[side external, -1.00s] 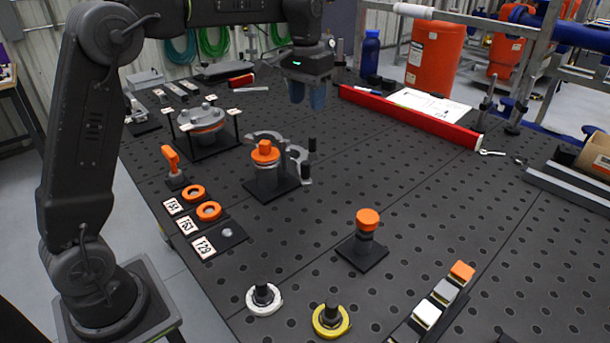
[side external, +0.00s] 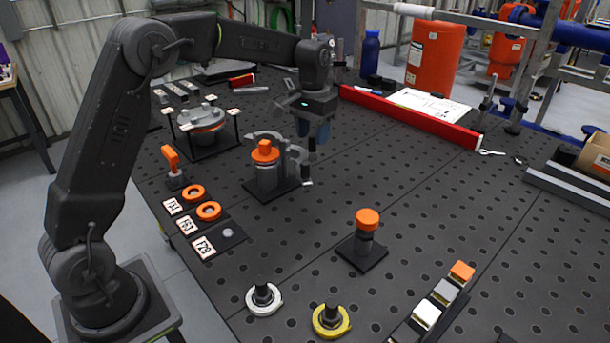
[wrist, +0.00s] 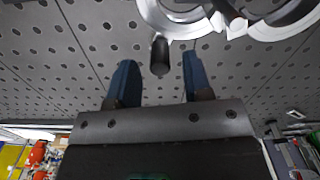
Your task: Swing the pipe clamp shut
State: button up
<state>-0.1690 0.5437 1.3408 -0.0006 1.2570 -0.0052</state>
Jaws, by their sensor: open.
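The grey pipe clamp (side external: 296,158) stands open on a dark base plate, around or beside an upright pipe piece with an orange cap (side external: 265,152). In the wrist view the clamp's curved jaws (wrist: 155,15) show at the top edge, spread apart. A black handle peg (wrist: 160,57) of the clamp stands between the fingertips in the wrist view, with a gap to each side. My gripper (side external: 312,133) is open, just behind the clamp in the side view, with its blue fingers pointing down. The gripper partly hides the upper part of the peg in the side view.
A caged flanged fitting (side external: 204,127) stands left of the clamp. A second orange-capped post (side external: 366,232) stands in front to the right. A red beam (side external: 410,117) lies behind. The perforated tabletop (side external: 470,210) right of the clamp is mostly clear.

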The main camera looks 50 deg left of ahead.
jog(key=shift+f, duration=0.55)
jog(key=c, duration=0.7)
